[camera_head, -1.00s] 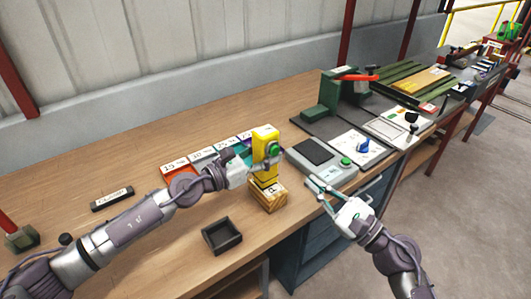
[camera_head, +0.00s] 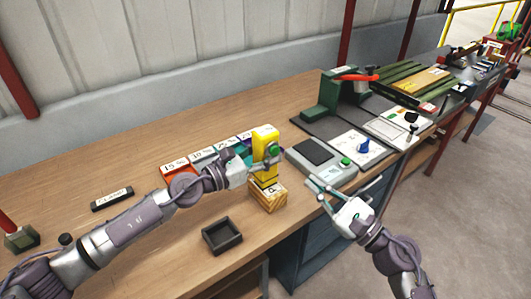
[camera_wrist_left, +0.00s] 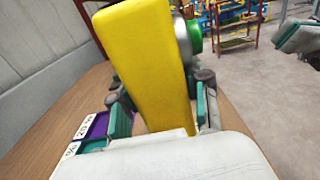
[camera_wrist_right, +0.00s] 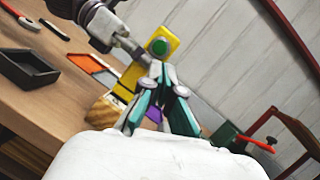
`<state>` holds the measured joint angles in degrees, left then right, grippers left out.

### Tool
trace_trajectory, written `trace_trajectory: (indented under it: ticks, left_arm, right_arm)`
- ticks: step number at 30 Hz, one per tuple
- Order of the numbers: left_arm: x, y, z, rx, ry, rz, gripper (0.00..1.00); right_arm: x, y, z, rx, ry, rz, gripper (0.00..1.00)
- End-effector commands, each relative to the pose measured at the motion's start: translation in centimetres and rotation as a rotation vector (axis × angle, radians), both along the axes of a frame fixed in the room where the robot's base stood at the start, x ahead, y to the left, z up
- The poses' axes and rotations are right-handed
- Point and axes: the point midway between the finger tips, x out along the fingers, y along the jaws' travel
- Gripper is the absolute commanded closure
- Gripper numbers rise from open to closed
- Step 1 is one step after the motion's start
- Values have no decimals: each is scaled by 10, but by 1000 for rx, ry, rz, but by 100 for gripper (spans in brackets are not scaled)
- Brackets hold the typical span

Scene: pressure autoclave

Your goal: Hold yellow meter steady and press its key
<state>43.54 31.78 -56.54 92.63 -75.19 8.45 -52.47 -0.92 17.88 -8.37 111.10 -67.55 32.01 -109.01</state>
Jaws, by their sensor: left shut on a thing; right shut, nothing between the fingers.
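The yellow meter (camera_head: 264,148) stands upright at the wooden block (camera_head: 267,197) near the table's front edge. Its round green key (camera_head: 273,151) faces right in the head view. My left gripper (camera_head: 268,164) is shut on the meter; the left wrist view shows the yellow body (camera_wrist_left: 150,65) between its fingers, with the green key (camera_wrist_left: 195,37) at the side. My right gripper (camera_head: 312,183) is shut and empty, to the right of the meter and apart from it. In the right wrist view the green key (camera_wrist_right: 159,47) shows just beyond the shut fingertips (camera_wrist_right: 162,75).
Labelled coloured bins (camera_head: 203,157) stand behind my left gripper. A small black tray (camera_head: 222,236) lies in front. A grey device with a green button (camera_head: 325,159) sits right of the meter. A green press with a red handle (camera_head: 335,92) stands farther back. The left tabletop is mostly clear.

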Motion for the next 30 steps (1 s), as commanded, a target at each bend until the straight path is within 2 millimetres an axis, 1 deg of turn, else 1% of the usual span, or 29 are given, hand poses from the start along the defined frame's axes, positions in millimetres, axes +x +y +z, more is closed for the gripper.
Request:
trace_trajectory:
  ticks: [4,8,11,12,14,18,21,25,27,30]
  left_arm:
    - [0,0,0,0,0,1,98]
    - [0,0,0,0,0,1,98]
    - [0,0,0,0,0,1,98]
    - [0,0,0,0,0,1,98]
    - [0,0,0,0,0,0,98]
    - [0,0,0,0,0,0,98]
    - [0,0,0,0,0,0,98]
    - [0,0,0,0,0,0,98]
    - [0,0,0,0,0,0,98]
    - [0,0,0,0,0,0,98]
  right_arm:
    - [-2,3,2,40,15,14,100]
    - [-11,12,9,195,69,66,100]
    - [-19,19,18,397,140,127,100]
    - [-23,21,22,488,172,154,100]
    - [-27,23,26,632,223,194,100]
    - [-31,20,34,953,337,274,100]
    - [-32,17,34,1147,405,319,100]
    - [-31,12,30,1335,472,357,100]
    - [-30,11,29,1401,495,371,100]
    - [-30,9,27,1456,514,380,100]
